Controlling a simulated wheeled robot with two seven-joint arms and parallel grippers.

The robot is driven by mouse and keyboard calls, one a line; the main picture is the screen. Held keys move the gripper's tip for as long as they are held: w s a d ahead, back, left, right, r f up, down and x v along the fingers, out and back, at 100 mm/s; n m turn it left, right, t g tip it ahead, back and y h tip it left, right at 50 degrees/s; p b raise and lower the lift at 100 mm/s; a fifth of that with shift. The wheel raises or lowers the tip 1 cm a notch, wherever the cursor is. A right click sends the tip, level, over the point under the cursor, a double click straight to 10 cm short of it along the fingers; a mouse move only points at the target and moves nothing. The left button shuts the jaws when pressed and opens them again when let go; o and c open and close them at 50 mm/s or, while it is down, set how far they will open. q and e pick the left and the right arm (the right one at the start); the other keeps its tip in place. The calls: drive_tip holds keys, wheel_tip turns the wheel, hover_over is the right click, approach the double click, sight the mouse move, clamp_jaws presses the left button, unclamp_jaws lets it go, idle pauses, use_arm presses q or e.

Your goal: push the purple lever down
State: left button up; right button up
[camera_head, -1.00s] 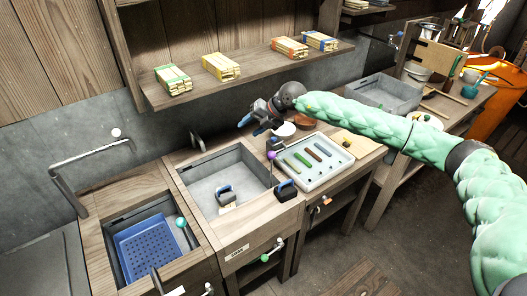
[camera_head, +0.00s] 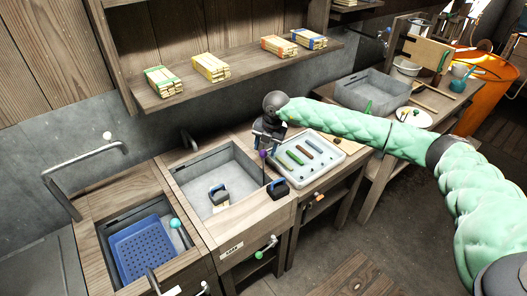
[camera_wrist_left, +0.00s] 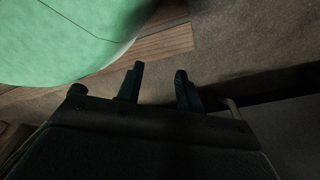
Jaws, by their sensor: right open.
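The purple lever (camera_head: 264,154) shows as a small purple knob on a thin dark upright rod, at the right edge of the grey sink in the head view. My right gripper (camera_head: 265,146) points down right at the knob and partly covers it. It is open. I cannot tell whether it touches the knob or whether the knob is between the fingers. My left gripper (camera_wrist_left: 160,80) shows only in the left wrist view, with its two dark fingers apart and nothing between them. It is over the floor, away from the lever.
The grey sink (camera_head: 187,175) holds a dark-handled brush (camera_head: 219,192). A second dark-handled block (camera_head: 278,189) sits on the counter near the lever. A white tray (camera_head: 335,160) with coloured bars lies to the right. A blue basket (camera_head: 143,248) is at left. A shelf (camera_head: 200,88) hangs above.

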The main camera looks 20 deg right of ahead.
sight(264, 151)
drive_tip(key=shift+w+a+f+p, duration=0.15)
drive_tip(key=shift+f+p, duration=0.25)
drive_tip(key=shift+f, duration=0.6)
drive_tip(key=shift+w+a+f+p, duration=0.1)
drive_tip(key=shift+f+p, duration=0.25)
drive_tip(key=shift+f, duration=0.6)
use_arm(q)
drive_tip(key=s, duration=0.2)
drive_tip(key=s+a, duration=0.1)
drive_tip(key=s, duration=0.1)
drive_tip(key=shift+s+f, duration=0.2)
drive_tip(key=shift+s, duration=0.2)
use_arm(e)
drive_tip(key=shift+c, duration=0.2)
